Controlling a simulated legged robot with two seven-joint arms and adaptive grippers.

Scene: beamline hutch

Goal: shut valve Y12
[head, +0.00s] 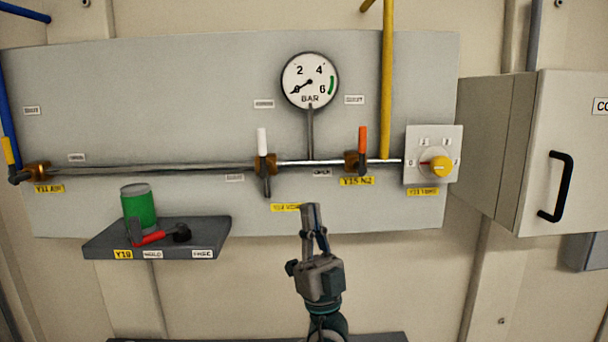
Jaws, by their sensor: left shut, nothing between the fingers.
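A brass valve (264,164) with an upright white handle (262,141) sits on the horizontal pipe, and the handle stands across the pipe. A yellow tag (284,207) below it is partly covered by my gripper, and I cannot read its number surely. No tag reads clearly as Y12. Another valve (356,162) has an upright orange handle (362,138) and a tag that seems to read Y15 N2. My left gripper (311,208) is shut and empty, pointing up below the pipe, between these two valves and apart from both. My right gripper is not in view.
A round gauge (310,80) has its needle near 0. A yellow knob (441,167) is on a plate at right, beside a grey cabinet (535,150). A dark shelf (210,232) holds a green can (138,208) and a red-handled part (149,238). A blue pipe (8,110) runs down the left.

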